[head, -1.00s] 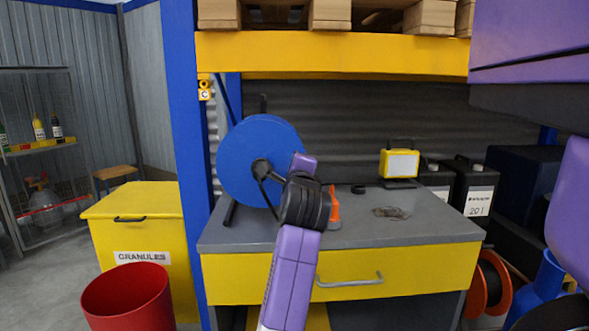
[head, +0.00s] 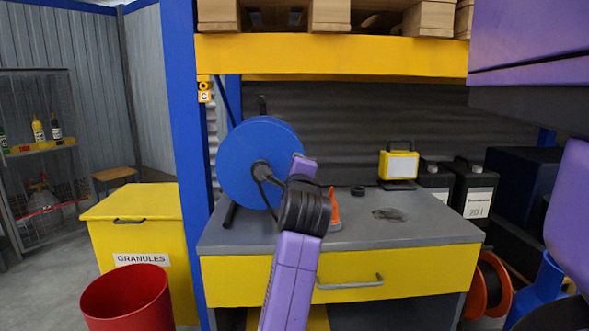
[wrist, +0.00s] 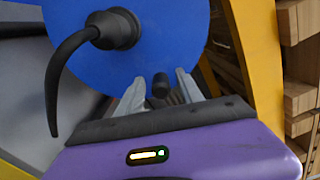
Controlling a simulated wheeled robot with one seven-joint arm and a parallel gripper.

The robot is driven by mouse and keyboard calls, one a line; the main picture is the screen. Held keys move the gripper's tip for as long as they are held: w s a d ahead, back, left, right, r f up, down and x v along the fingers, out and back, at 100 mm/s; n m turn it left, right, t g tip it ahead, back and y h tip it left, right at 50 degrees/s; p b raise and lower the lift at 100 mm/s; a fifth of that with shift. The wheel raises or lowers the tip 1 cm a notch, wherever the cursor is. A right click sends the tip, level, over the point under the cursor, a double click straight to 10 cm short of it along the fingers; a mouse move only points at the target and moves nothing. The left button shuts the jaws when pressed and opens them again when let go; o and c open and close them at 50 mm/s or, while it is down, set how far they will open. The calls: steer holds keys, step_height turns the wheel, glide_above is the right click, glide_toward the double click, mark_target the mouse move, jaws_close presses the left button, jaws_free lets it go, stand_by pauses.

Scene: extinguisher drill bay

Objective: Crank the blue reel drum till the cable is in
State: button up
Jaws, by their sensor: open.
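The blue reel drum (head: 240,150) stands on the left of the grey-topped bench. It fills the upper part of the wrist view (wrist: 185,30). A black hub (wrist: 117,28) sits at its middle, and a curved black piece, cable or lever, hangs from it. In the head view my arm hides the fingertips and the drum's lower right.
The bench top (head: 430,229) holds an orange cone-like item (head: 335,212), a black ring (head: 358,190), a dark flat patch (head: 389,214) and a yellow lamp (head: 398,165). A yellow granules bin (head: 135,225) and red bucket (head: 128,298) stand left. A yellow shelf beam (head: 330,55) crosses above.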

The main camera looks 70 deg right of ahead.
steer(key=v, duration=0.7)
stand_by(0.5)
